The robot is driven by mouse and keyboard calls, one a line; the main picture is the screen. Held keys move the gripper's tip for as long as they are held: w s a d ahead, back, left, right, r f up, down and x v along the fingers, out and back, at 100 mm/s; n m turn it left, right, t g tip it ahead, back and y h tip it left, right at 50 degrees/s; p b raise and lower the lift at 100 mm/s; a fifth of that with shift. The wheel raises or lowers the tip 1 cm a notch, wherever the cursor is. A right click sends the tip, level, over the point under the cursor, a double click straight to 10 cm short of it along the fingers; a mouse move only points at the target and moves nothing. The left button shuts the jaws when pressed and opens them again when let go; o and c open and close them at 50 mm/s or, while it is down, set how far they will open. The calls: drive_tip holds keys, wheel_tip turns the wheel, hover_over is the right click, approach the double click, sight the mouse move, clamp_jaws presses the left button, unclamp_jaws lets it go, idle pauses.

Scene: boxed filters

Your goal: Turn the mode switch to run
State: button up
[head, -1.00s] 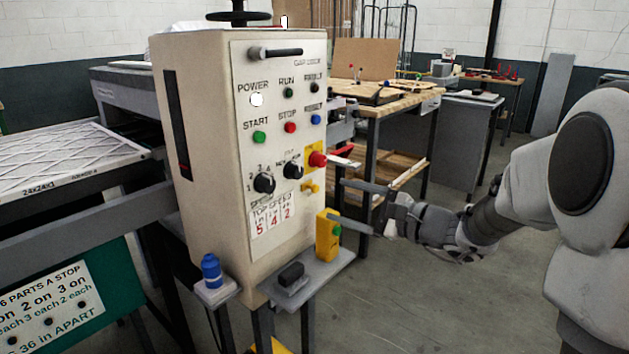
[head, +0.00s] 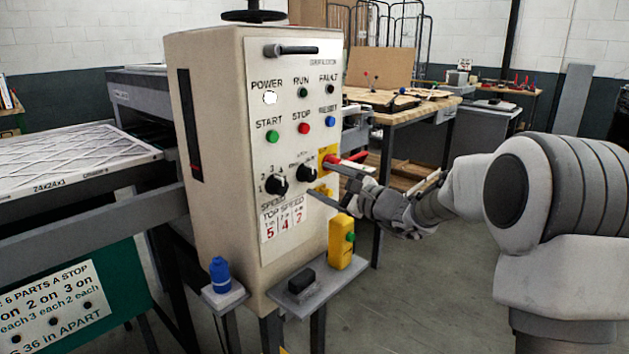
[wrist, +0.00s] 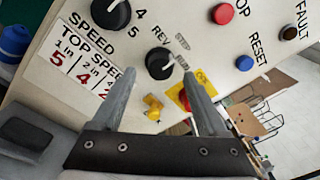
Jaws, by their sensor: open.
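The mode switch (head: 306,173) is a black round knob on the cream control panel (head: 290,130), right of the similar speed knob (head: 277,185). In the wrist view the mode switch (wrist: 160,63) has REV, STEP and RUN lettered around it. I cannot tell for sure which label its pointer faces. My gripper (head: 320,180) is open and empty, in front of the panel's right part. In the wrist view its fingertips (wrist: 163,78) lie to either side of the knob; I see no contact with it.
A yellow box with a green button (head: 341,242) stands on the shelf below. A wooden bench (head: 400,108) is behind.

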sight(312, 176)
drive_tip(key=shift+x, duration=1.75)
clamp_jaws()
